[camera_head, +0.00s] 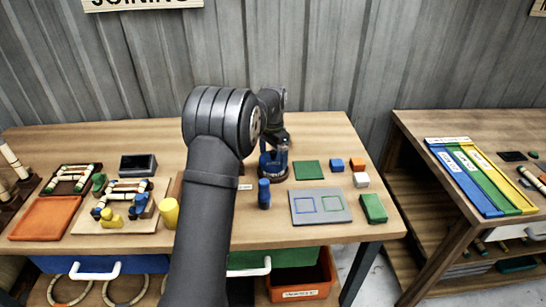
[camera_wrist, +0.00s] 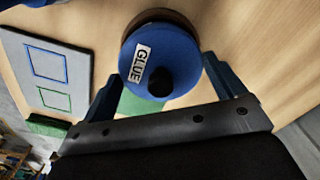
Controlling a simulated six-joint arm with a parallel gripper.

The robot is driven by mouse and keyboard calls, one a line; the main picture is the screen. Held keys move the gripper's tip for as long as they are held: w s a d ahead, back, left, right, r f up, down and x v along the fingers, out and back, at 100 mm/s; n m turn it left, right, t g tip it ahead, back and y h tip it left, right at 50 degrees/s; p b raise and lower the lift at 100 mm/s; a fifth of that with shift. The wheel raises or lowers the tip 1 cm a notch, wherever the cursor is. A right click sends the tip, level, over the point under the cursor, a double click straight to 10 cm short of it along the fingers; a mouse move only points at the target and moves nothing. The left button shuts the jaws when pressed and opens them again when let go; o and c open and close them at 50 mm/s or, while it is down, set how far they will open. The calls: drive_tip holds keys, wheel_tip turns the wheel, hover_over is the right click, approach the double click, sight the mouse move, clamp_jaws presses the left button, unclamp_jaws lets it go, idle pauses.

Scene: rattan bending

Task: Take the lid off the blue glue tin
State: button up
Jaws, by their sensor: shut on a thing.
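The blue glue tin (camera_head: 274,168) stands on a dark round base on the bench, behind my arm. In the wrist view its round blue lid (camera_wrist: 180,48) shows a white GLUE label and a black knob. My gripper (camera_head: 273,152) is over the tin from above. In the wrist view the fingers of my gripper (camera_wrist: 160,74) lie on either side of the lid, shut on it. The lid hides the tin's body in the wrist view, and I cannot tell whether there is a gap between lid and tin.
A blue cylinder (camera_head: 264,194) stands in front of the tin. To the right are a green square (camera_head: 308,170), a grey board (camera_head: 335,215) with two outlined squares, small blocks (camera_head: 361,180) and a green block (camera_head: 373,208). A yellow cylinder (camera_head: 169,213) stands left of my arm.

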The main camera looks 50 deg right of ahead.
sight(273, 152)
drive_tip(key=shift+r, duration=0.65)
wheel_tip(273, 152, up, 3)
drive_tip(key=shift+f, duration=0.15)
drive_tip(key=s+r, duration=0.6)
drive_tip(key=s, duration=0.4)
drive_tip(key=s+d+f, duration=0.3)
drive_tip(key=s+d, duration=0.4)
drive_tip(key=s, duration=0.3)
drive_tip(key=w+f, duration=0.2)
drive_tip(key=w, duration=0.1)
drive_tip(key=w+d+f, duration=0.1)
drive_tip(key=w+f, duration=0.1)
drive_tip(key=w, duration=0.2)
drive_tip(key=w+d+f, duration=0.1)
drive_tip(key=w+f, duration=0.1)
drive_tip(key=w, duration=0.2)
drive_tip(key=shift+f, duration=0.35)
drive_tip(key=shift+w+f, duration=0.2)
drive_tip(key=shift+f, duration=1.9)
drive_tip(key=shift+f, duration=0.1)
